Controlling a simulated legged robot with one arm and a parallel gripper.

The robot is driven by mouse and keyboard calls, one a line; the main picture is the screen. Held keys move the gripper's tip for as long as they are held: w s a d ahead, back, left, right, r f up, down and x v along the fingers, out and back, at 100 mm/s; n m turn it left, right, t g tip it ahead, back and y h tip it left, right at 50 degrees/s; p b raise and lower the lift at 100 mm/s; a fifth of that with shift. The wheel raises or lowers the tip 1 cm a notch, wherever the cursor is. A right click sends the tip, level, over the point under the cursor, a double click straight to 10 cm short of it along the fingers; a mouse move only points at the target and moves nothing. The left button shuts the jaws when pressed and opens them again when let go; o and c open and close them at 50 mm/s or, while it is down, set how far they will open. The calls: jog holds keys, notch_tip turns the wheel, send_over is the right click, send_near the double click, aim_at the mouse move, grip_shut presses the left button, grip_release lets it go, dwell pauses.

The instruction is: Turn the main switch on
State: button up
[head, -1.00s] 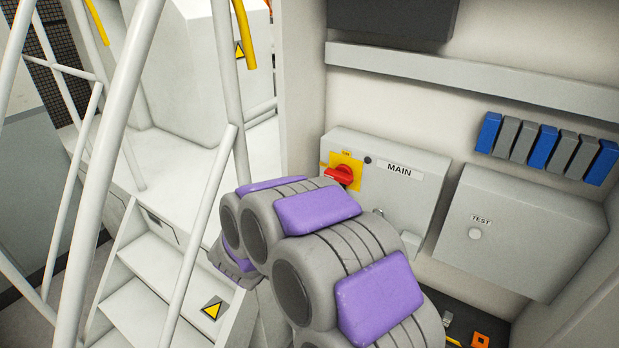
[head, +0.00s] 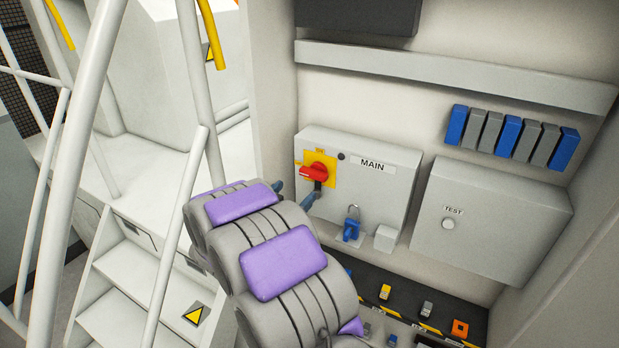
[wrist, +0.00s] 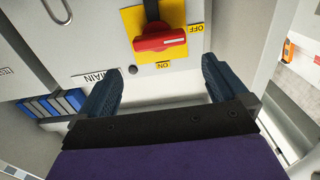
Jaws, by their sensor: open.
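The main switch has a red handle (head: 314,172) on a yellow plate (head: 331,158), on a light grey box (head: 395,165) labelled MAIN. In the wrist view the red handle (wrist: 160,38) lies crosswise, one end towards the OFF label (wrist: 196,28) at the plate's right edge. The ON label (wrist: 163,65) is at the plate's lower edge. My gripper (wrist: 160,70) is open and empty, its dark blue fingers apart just short of the plate. In the head view my gripper (head: 296,190) is at the switch, partly hidden by my arm.
A blue padlock (head: 351,230) hangs low on the MAIN box. A TEST box (head: 490,220) stands to its right, with blue and grey blocks (head: 512,137) above. Small parts lie on a dark shelf (head: 405,296) below. White stair railings (head: 190,190) stand left.

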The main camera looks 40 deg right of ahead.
aim_at(311, 175)
jog(key=b+x, duration=0.1)
jog(key=x, duration=0.9)
jog(key=shift+r, duration=0.1)
jog(key=c, duration=1.1)
